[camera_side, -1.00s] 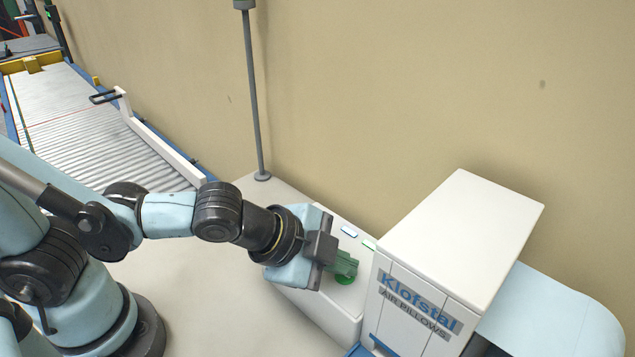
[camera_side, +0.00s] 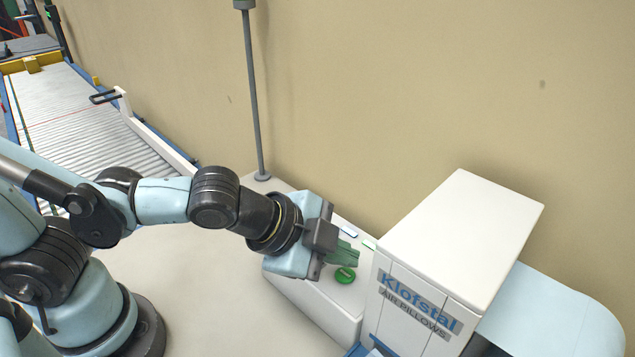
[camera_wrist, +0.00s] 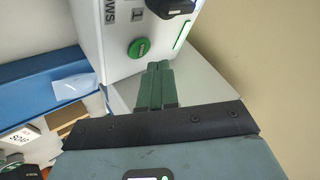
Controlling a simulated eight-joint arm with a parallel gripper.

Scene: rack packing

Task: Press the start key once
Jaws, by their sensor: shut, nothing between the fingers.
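In the wrist view the green key (camera_wrist: 139,47) lies just beyond and left of the fingertips. My gripper (camera_side: 356,256) has its green fingers closed together with nothing between them. In the wrist view the closed fingers of my gripper (camera_wrist: 160,65) point at the panel.
A blue tray (camera_wrist: 45,80) with a pale, translucent piece (camera_wrist: 74,87) in it shows in the wrist view. A dark knob (camera_wrist: 170,6) sits near the key. A grey pole (camera_side: 254,100) stands behind, and a roller conveyor (camera_side: 85,125) is at the upper left.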

